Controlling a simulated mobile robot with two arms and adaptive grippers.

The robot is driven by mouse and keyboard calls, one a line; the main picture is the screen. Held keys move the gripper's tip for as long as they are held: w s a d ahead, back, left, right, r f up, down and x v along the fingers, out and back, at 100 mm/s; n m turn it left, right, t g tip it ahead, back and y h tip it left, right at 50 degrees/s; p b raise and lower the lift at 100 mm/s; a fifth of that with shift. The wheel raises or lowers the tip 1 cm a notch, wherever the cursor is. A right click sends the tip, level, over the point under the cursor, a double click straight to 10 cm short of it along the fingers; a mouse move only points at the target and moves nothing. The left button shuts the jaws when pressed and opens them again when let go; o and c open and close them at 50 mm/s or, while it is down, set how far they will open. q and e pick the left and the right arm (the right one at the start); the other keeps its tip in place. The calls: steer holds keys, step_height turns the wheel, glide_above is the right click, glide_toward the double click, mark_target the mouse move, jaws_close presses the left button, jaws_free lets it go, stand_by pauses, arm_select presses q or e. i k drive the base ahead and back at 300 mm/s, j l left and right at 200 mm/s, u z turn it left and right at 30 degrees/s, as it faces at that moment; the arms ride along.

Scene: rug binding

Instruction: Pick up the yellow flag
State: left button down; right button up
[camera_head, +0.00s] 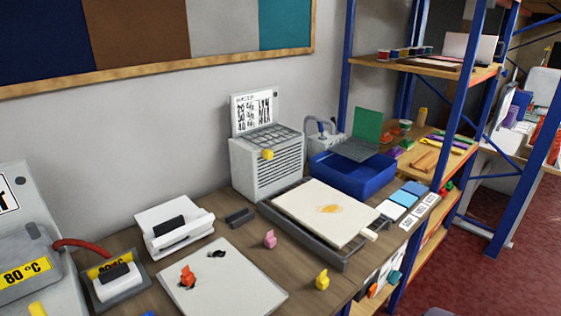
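No object plainly shaped like a flag on a pole shows. A small yellow piece (322,279) stands upright on the wooden table near its front edge, just in front of the grey tray. A similar pink piece (270,239) stands behind it to the left. Another yellow piece (267,154) is at the front of the slatted grey box. I cannot tell for certain which yellow piece is the flag. Neither of my grippers is in view.
A grey tray (342,262) holds a cream board (320,210). A pale sheet (230,290) carries an orange-red piece (187,278). A slatted grey box (258,180) and blue bin (345,183) stand behind. A blue-post shelf (458,120) is at right. Bare table surrounds the pink piece.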

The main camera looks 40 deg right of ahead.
mark_target(321, 282)
steer(key=z, duration=1.75)
steer(key=l+u, duration=0.15)
steer(key=l, duration=0.3)
steer(key=k+l+u, duration=0.1)
steer(key=l, duration=0.4)
